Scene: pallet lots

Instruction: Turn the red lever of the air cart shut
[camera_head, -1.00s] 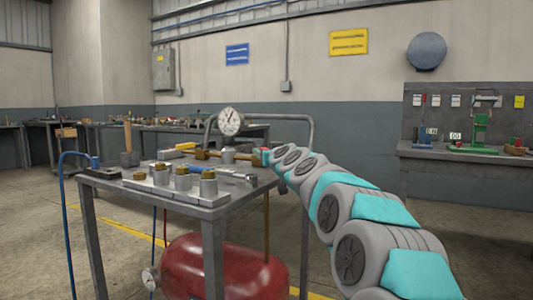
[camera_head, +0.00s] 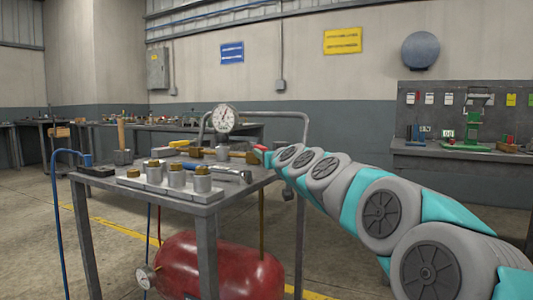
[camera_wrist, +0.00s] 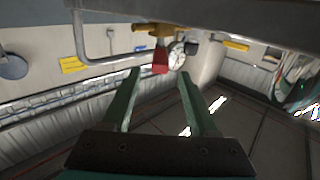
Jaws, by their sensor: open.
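The red lever (camera_wrist: 160,61) shows in the wrist view below the brass valve (camera_wrist: 153,31). It lies just beyond my fingertips, roughly between them in the picture. My gripper (camera_wrist: 160,74) is open and empty, with two green fingers. In the head view a small red part (camera_head: 259,148), likely the lever, shows at the right end of the brass pipe, close to the end of my arm; my fingers cannot be made out there. The air cart has a grey top (camera_head: 208,207), a red tank (camera_head: 225,265) and a round gauge (camera_head: 225,117).
A metal block with several brass-topped cylinders (camera_head: 176,178) stands on the cart's front. A wooden-handled tool (camera_head: 122,135) stands at its left, by a blue hose (camera_head: 57,200). The cart's bent handle rail (camera_head: 285,115) rises behind. A workbench (camera_head: 460,155) is at right.

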